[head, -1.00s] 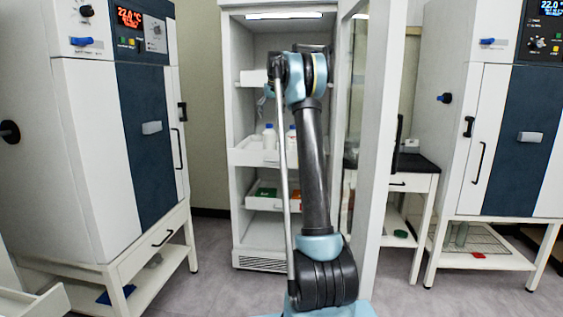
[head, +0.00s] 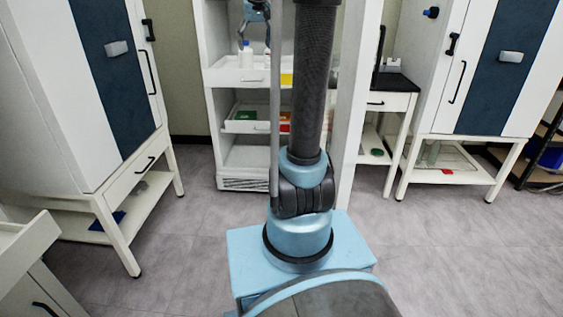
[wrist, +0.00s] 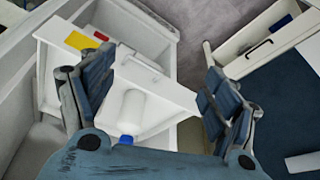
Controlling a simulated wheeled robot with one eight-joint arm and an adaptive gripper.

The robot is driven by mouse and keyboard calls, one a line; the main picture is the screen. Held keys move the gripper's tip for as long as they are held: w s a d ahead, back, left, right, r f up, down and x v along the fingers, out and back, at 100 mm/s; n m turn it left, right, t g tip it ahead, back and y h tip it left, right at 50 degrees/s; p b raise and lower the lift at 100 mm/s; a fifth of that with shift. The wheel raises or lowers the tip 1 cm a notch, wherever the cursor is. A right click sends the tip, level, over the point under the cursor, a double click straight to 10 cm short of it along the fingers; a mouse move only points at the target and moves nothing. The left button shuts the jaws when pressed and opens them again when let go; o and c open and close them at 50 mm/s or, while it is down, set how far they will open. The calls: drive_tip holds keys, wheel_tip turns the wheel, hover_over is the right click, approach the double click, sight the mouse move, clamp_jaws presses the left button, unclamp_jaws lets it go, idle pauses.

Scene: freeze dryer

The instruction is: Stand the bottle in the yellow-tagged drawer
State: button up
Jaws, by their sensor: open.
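In the wrist view, a white bottle (wrist: 132,106) with a blue cap stands in a white pulled-out drawer (wrist: 178,92). My gripper (wrist: 157,72) is open above it, its fingers apart on either side and the bottle between them in the picture; no contact shows. In the head view, the bottle with the blue cap (head: 246,56) is in the middle drawer (head: 222,76) of the open cabinet, and part of my gripper (head: 258,12) shows above at the top edge. A yellow patch (head: 287,79) shows by that drawer's front; it is partly hidden by my arm.
A lower drawer (head: 236,127) holds a green item (head: 245,114). The cabinet's open door (head: 347,140) stands right of my arm.

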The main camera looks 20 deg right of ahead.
drive_tip(key=s+f, duration=1.5)
drive_tip(key=s, duration=0.5)
drive_tip(key=s+f+g, duration=0.1)
drive_tip(key=s+f, duration=1.4)
drive_tip(key=s, duration=0.5)
drive_tip(key=shift+d+f+m, duration=0.2)
drive_tip(key=shift+d+m, duration=0.1)
drive_tip(key=shift+m, duration=0.1)
drive_tip(key=shift+w, duration=0.1)
drive_tip(key=shift+w+f, duration=0.2)
drive_tip(key=shift+w, duration=0.25)
